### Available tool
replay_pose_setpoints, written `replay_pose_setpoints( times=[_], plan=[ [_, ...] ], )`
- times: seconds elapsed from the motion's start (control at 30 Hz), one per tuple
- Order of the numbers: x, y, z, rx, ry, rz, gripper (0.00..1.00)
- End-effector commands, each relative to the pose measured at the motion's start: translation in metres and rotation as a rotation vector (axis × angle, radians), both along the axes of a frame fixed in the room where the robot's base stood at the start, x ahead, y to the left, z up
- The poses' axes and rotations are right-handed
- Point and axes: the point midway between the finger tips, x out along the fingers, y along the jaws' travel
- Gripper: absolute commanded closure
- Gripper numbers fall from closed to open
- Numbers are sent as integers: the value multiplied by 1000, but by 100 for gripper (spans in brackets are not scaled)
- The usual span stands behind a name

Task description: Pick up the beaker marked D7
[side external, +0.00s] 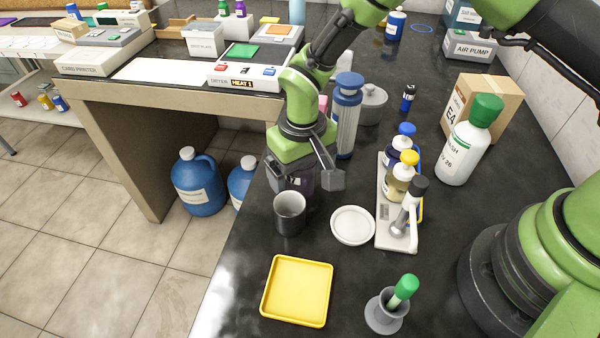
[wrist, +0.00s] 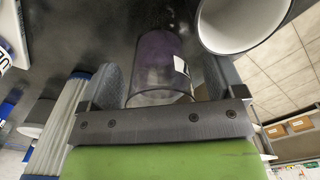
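A clear beaker with purple contents (wrist: 160,65) lies between the fingers of my gripper (wrist: 161,78) in the wrist view. A white label shows on its right side, but I cannot read a D7 marking. Narrow gaps show between the beaker and both fingers, so my gripper looks open around it. In the side external view my gripper (side external: 306,180) is low over the dark bench, and the beaker (side external: 290,183) is mostly hidden behind it.
A dark grey cup (side external: 290,222) stands close in front of the beaker. A white dish (side external: 352,226), a yellow tray (side external: 297,291) and a stand with bottles (side external: 385,238) are nearby. A blue-capped column (side external: 346,120) stands behind. The bench edge is close on the left.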

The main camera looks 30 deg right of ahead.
Motion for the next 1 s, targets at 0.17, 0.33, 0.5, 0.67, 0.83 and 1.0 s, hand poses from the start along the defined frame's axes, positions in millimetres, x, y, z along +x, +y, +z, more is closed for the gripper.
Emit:
replay_pose_setpoints(
  times=[0.17, 0.33, 0.5, 0.67, 0.83, 1.0],
  plan=[
    [0, 0, 0, 0, 0, 1, 52],
    [0, 0, 0, 0, 0, 1, 65],
    [0, 0, 2, 0, -1, 1, 65],
    [1, 0, 23, 2, -5, 1, 65],
    [1, 0, 60, 1, -5, 1, 65],
    [1, 0, 88, 0, -4, 1, 65]
  ],
)
